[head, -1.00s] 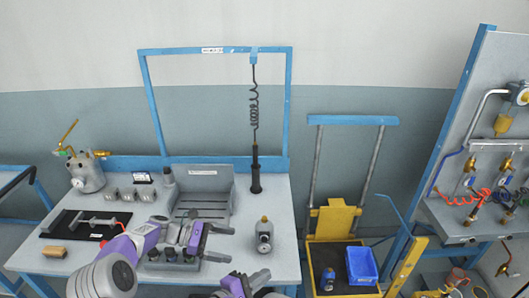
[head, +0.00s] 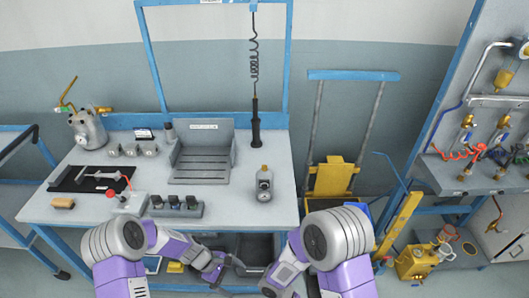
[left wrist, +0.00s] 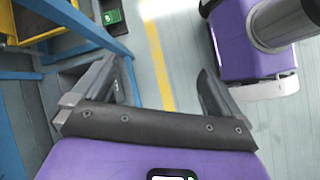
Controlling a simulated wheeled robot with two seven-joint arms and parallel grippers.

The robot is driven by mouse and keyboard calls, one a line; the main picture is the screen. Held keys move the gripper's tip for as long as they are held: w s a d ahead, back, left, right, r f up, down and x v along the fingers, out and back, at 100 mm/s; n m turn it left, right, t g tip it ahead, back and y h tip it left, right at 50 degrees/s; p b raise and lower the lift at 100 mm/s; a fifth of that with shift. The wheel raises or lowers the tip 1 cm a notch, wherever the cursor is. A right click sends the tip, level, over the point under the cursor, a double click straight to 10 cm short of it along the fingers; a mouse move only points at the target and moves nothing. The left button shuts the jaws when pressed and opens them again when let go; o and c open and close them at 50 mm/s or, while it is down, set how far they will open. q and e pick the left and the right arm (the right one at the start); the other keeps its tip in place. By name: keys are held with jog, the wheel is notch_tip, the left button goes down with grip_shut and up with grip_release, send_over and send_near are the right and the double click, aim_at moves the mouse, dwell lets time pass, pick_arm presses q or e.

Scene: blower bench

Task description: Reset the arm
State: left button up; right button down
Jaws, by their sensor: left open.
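My left gripper (head: 226,267) hangs low in front of the bench's front edge in the head view, away from everything on the bench. Its fingers (left wrist: 160,95) stand wide apart in the left wrist view, with nothing between them but floor beyond. My right gripper (head: 273,280) is at the lower middle of the head view, close to the left one. Its fingertips are too unclear to tell their opening.
The bench (head: 90,213) carries a grey tray (head: 203,175), a small bottle-shaped device (head: 264,184), a socket block (head: 177,206) and a metal canister (head: 88,130). A yellow trolley (head: 333,178) stands right of the bench. A valve panel (head: 470,120) is at far right.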

pick_arm(q)
jog(key=s+f+m+y+b, duration=0.1)
jog(key=s+f+m, duration=0.1)
jog(key=s, duration=0.3)
jog(key=s+d+f+m+t+y+b, duration=0.1)
jog(key=s+f+m, duration=0.2)
jog(key=s+m, duration=0.2)
jog(key=s+f+m+y+b, duration=0.1)
jog(key=s+f+m, duration=0.1)
jog(key=s, duration=0.4)
jog(key=shift+d+f+m+t, duration=0.15)
jog(key=shift+f+m+t, duration=0.15)
jog(key=shift+m, duration=0.4)
pick_arm(e)
notch_tip(320, 180, down, 9)
jog(key=s+d+m+t+y, duration=0.1)
jog(key=m+t+y, duration=0.2)
jog(key=m+y, duration=0.4)
jog(key=m, duration=0.5)
jog(key=shift+s+d+f+m, duration=0.2)
jog(key=shift+s+d+m, duration=0.1)
jog(key=shift+d+m, duration=0.1)
